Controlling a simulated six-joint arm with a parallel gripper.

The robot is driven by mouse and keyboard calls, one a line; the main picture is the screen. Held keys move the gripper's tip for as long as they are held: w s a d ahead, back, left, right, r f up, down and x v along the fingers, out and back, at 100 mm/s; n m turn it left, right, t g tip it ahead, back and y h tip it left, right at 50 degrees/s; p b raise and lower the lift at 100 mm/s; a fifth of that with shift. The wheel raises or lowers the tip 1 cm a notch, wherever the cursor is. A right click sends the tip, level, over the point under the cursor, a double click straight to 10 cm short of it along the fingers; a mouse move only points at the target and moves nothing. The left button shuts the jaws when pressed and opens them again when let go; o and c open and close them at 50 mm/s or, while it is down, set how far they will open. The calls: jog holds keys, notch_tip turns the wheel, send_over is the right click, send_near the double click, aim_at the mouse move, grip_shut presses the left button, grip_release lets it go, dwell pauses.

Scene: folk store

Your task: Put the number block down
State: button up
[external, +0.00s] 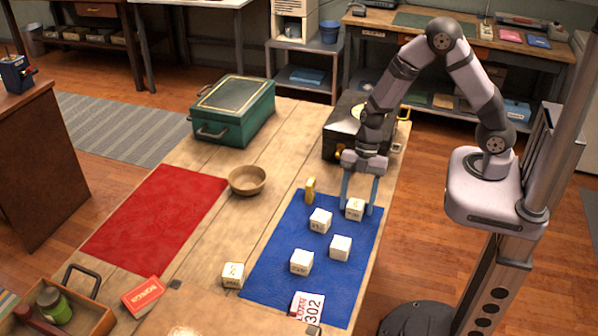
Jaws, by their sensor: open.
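My gripper (358,208) points down at the far right part of the blue mat (277,276). Its two blue fingers stand apart on either side of a white block (355,209) with dark marks. The gripper is open, and the block appears to rest on the mat. Three more white blocks are on the mat: one near the middle (320,220), one to the right (340,248) and one lower left (301,262). Another white block (233,274) is at the mat's left edge. The marks are too small to read surely.
A yellow piece (310,190) stands near the mat's far edge. A wooden bowl (247,180), a red mat (155,220), a green chest (232,110) and a black case (343,138) are on the table. A card marked 302 (309,309) is at the mat's near end.

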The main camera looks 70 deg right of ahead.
jog(key=shift+r, duration=0.15)
jog(key=shift+r+p, duration=0.15)
jog(key=shift+p, duration=0.2)
jog(key=shift+w+d+r, duration=0.1)
jog(key=shift+d+r, duration=0.05)
jog(key=shift+r, duration=0.15)
jog(key=b+v, duration=0.2)
jog(key=v, duration=0.9)
jog(key=s+d+f+m+h, duration=0.2)
jog(key=s+d+m+h, duration=0.2)
jog(key=s+m, duration=0.7)
jog(key=m, duration=0.7)
jog(key=shift+s+f, duration=0.2)
jog(key=shift+s, duration=0.15)
